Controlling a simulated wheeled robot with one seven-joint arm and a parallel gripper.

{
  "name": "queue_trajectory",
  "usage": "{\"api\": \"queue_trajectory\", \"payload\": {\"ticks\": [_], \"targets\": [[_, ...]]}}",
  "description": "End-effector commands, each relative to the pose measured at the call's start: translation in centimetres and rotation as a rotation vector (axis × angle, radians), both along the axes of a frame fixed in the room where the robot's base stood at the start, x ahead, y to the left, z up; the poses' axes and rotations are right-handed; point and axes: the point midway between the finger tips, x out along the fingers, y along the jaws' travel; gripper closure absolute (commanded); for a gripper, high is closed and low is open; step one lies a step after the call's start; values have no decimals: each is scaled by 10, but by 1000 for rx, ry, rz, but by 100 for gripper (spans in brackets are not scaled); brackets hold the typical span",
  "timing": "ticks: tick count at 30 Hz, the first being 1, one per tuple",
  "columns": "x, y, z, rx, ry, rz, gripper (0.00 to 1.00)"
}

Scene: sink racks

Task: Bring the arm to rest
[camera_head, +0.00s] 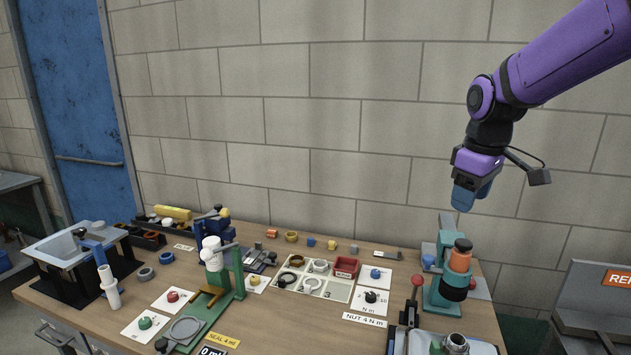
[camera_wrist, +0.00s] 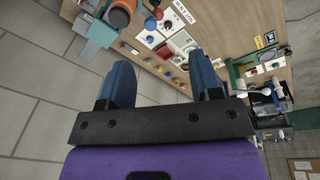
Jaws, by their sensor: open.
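My gripper (camera_head: 469,195) hangs in the air above the right part of the workbench (camera_head: 235,320), with its blue fingers pointing down. My purple arm reaches in from the upper right. In the wrist view my gripper (camera_wrist: 162,78) has its two blue fingers spread wide apart with nothing between them. The fingers are above and apart from the teal press-like fixture (camera_head: 443,280), which holds an orange and black cylinder (camera_head: 459,262).
A sink (camera_head: 75,245) stands at the bench's left end. A green stand (camera_head: 238,272) with a white bottle (camera_head: 212,253) is left of centre. A sectioned tray (camera_head: 338,291) and a red bin (camera_head: 346,267) sit mid-bench. A grey panel (camera_head: 595,295) stands at right. The air around my gripper is clear.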

Motion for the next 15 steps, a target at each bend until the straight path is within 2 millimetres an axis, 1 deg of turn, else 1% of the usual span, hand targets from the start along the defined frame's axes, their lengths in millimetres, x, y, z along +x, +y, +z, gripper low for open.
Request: {"api": "queue_trajectory", "payload": {"ticks": [1,5,6,10,15], "targets": [[-16,-1,10,6,-23,-34,42],[-55,-3,27,25,-71,-136,42],[-67,-3,31,33,-86,-167,42],[-106,-5,41,60,-134,-267,42],[-156,-7,46,104,-194,-396,42]]}}
